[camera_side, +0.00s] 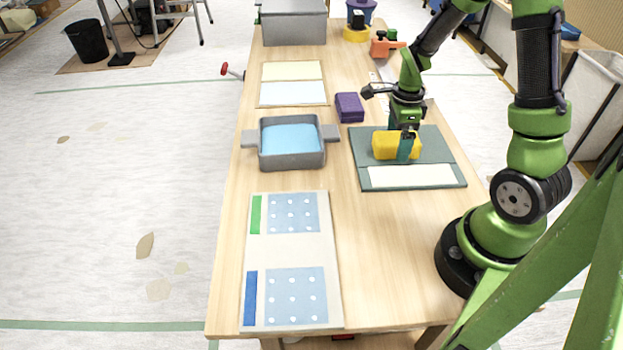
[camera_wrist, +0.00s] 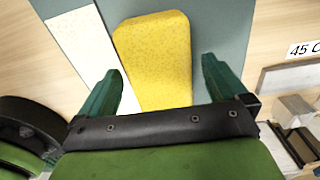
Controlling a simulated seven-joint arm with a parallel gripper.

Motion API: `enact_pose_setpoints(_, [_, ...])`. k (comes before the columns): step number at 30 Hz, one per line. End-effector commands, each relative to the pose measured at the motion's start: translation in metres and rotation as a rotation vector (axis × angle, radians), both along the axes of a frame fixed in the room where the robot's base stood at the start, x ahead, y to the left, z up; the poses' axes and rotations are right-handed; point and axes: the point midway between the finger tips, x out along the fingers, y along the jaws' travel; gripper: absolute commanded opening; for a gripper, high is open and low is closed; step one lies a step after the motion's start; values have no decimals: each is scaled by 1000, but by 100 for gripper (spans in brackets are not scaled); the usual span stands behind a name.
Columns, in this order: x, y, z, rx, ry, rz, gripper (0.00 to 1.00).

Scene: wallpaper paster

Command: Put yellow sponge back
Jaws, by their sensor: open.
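The yellow sponge (camera_side: 384,145) lies on a grey-green mat (camera_side: 440,150) on the right side of the table. The mat has a white strip along its near edge. My gripper (camera_side: 407,148) is low over the mat at the sponge's right part, with a finger in front of the sponge in the side view. In the wrist view the sponge (camera_wrist: 155,60) reaches between the two green fingers of my gripper (camera_wrist: 162,88), which stand apart on either side of it. Gaps show between the fingers and the sponge.
A grey tray with blue liquid (camera_side: 263,150) stands left of the mat. A purple block (camera_side: 349,107) lies behind the mat. A board with blue dotted sheets (camera_side: 292,300) lies at the front. A grey bin (camera_side: 293,22) and orange tool (camera_side: 385,45) are at the back.

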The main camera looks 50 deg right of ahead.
Motion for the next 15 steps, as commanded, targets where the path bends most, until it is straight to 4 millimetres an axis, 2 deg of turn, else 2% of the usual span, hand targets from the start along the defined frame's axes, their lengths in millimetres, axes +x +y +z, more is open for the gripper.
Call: enact_pose_setpoints(15, [1, -1, 121, -4, -8, 3, 100])
